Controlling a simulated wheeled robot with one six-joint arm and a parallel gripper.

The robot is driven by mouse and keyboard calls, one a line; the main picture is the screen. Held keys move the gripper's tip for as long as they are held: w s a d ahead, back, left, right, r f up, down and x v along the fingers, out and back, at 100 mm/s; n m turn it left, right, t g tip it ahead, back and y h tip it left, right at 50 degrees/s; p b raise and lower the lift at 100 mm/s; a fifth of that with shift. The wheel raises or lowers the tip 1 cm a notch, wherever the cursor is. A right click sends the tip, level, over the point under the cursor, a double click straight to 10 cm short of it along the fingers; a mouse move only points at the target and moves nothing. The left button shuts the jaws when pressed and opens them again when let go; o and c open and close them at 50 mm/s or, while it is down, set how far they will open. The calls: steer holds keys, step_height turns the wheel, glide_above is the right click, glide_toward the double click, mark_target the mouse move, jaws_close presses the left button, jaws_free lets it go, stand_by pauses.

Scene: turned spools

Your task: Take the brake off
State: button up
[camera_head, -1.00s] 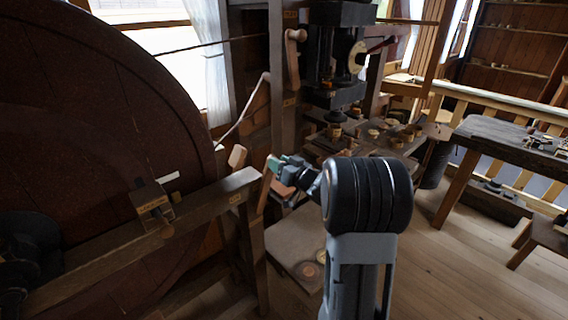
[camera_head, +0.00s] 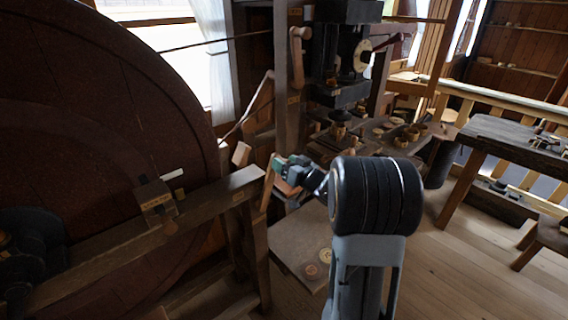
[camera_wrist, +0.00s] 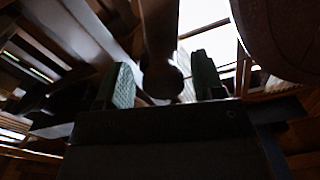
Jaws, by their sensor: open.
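My gripper (camera_head: 281,167) is open, just past the right end of the wooden beam, beside a light wooden lever (camera_head: 266,190). In the wrist view its two green-faced fingers (camera_wrist: 162,82) stand apart, and a dark, round-ended wooden bar (camera_wrist: 160,70) shows between them. I cannot tell whether they touch it. A short wooden handle (camera_head: 241,153) rises behind the beam's end. A longer pale lever (camera_head: 262,92) slants up behind it. Another wooden handle (camera_head: 298,58) hangs on the dark post. Which of these is the brake is not clear; the small labels are unreadable.
A large dark wheel (camera_head: 90,110) fills the left, with the beam (camera_head: 215,195) and a labelled block (camera_head: 154,200) before it. A machine (camera_head: 340,60) and a cluttered bench (camera_head: 385,135) stand behind. Open floor (camera_head: 450,245) lies at right, near another bench (camera_head: 500,130).

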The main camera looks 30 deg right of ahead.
steer(key=v, duration=1.3)
steer(key=shift+b, duration=0.45)
steer(key=shift+w, duration=0.1)
steer(key=s+d+f+m+g+h, duration=0.1)
steer(key=d+f+m+g+h, duration=0.25)
steer(key=d+f+h, duration=0.35)
steer(key=s+f+g+h, duration=0.2)
steer(key=s+g+h, duration=0.25)
steer(key=g, duration=0.25)
steer(key=s+a+r+n+g+y, duration=0.1)
steer(key=s+a+y, duration=0.1)
steer(key=a, duration=0.6)
steer(key=s+a+r+n+g+y, duration=0.1)
steer(key=s+a+r+y, duration=0.1)
steer(key=a, duration=0.6)
steer(key=s+a+r+n+g+y+p, duration=0.1)
steer(key=s+a+r+y, duration=0.1)
steer(key=a, duration=0.7)
steer(key=shift+s+y, duration=0.55)
steer(key=shift+s, duration=0.45)
steer(key=shift+n, duration=0.25)
steer(key=shift+c, duration=0.2)
